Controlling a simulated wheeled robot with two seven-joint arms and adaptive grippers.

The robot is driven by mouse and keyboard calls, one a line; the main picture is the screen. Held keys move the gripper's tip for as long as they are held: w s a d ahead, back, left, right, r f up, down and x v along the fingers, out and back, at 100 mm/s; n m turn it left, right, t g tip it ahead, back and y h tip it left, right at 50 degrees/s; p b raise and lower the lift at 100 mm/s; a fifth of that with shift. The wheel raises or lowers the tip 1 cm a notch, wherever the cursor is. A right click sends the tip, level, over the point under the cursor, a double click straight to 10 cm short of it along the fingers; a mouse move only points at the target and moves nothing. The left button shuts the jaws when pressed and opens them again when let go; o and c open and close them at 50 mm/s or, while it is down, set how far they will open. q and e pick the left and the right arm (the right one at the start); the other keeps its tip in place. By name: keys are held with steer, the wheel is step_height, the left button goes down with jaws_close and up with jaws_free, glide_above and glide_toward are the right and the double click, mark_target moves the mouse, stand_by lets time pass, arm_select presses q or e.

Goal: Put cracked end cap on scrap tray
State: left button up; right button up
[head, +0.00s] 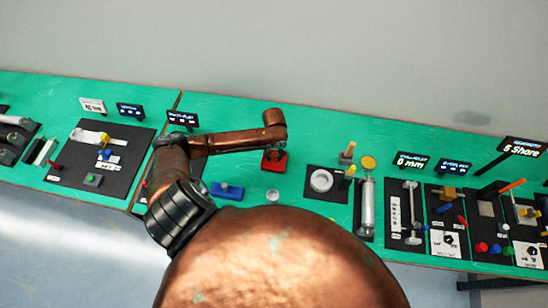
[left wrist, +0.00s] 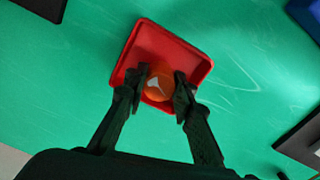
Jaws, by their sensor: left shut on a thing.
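The red scrap tray (left wrist: 138,42) lies on the green bench top, and it also shows in the head view (head: 281,165) under the end of my left arm. My left gripper (left wrist: 160,92) is shut on the orange end cap (left wrist: 158,84), which has a pale mark on its top that may be the crack. The cap is seen over the near part of the tray; I cannot tell whether it touches the tray floor. In the head view the arm's end hides the cap, and the left gripper (head: 273,153) shows only as a dark bit above the tray. My right gripper is not in view.
A blue tray (head: 227,190) and a small white round piece (head: 272,196) are on the bench near the red tray. A black plate with a white ring (head: 321,180) stands to the right. Small conveyor stations line both sides.

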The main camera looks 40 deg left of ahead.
mark_target(274, 156)
arm_select(q)
steer(key=shift+f, duration=0.85)
steer(key=shift+f, duration=0.1)
steer(key=o, duration=1.1)
step_height(274, 156, up, 12)
steer(key=shift+r, duration=0.15)
